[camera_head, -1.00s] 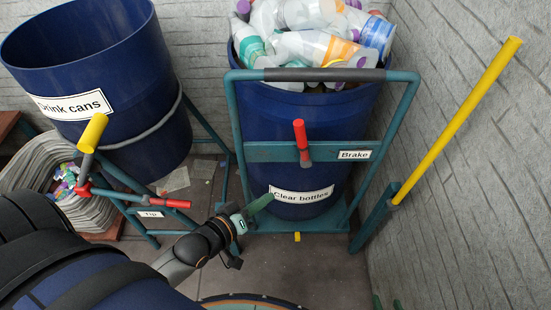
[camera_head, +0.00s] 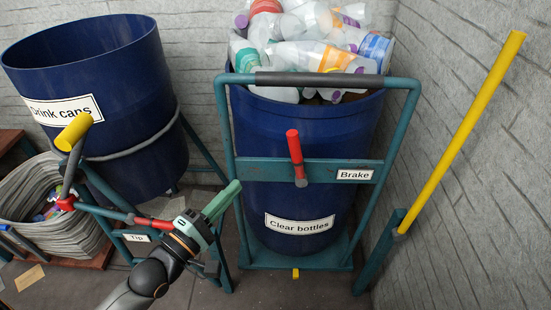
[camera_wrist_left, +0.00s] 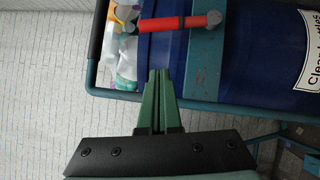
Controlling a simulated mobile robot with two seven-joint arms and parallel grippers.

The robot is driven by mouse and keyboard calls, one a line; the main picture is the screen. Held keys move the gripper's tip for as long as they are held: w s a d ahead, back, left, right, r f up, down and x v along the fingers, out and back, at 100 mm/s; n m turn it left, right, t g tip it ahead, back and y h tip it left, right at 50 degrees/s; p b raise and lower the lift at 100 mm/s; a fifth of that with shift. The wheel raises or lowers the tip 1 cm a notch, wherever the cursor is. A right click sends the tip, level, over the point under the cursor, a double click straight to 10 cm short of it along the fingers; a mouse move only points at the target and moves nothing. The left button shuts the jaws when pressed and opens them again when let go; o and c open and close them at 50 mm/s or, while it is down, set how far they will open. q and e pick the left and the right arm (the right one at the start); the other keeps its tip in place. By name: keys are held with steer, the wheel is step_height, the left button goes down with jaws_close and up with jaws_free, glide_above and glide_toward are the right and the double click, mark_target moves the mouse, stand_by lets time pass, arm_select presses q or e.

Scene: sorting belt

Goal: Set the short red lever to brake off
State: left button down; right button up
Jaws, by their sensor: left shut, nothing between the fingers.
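The short red lever (camera_head: 295,148) is on the green crossbar of the trolley, left of the label "Brake" (camera_head: 354,175). It points up from its grey pivot, leaning slightly left. In the left wrist view the lever (camera_wrist_left: 172,23) lies sideways near the top, beyond the fingertips. My left gripper (camera_head: 226,194) is shut and empty, with its green fingers pointing up and right. It is left of and below the lever, apart from it. In the left wrist view the gripper's fingers (camera_wrist_left: 159,82) are together. My right gripper is not in view.
The trolley frame (camera_head: 228,130) holds a blue "Clear bottles" bin (camera_head: 270,120) full of bottles. At left are a "Drink cans" bin (camera_head: 150,90), a horizontal red lever (camera_head: 152,223) by the label "Tip", and a yellow-ended lever (camera_head: 73,132). A long yellow lever (camera_head: 460,130) stands right.

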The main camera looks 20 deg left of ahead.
arm_select(q)
steer(key=shift+w, duration=0.1)
steer(key=b, duration=0.1)
glide_toward(296, 157)
steer(key=w+a+r, duration=0.1)
steer(key=w+a, duration=0.3)
steer(key=w, duration=0.1)
steer(key=w+d, duration=0.1)
steer(key=w+d+r, duration=0.1)
steer(key=d, duration=0.1)
steer(key=shift+d+r, duration=0.15)
steer(key=shift+w, duration=0.1)
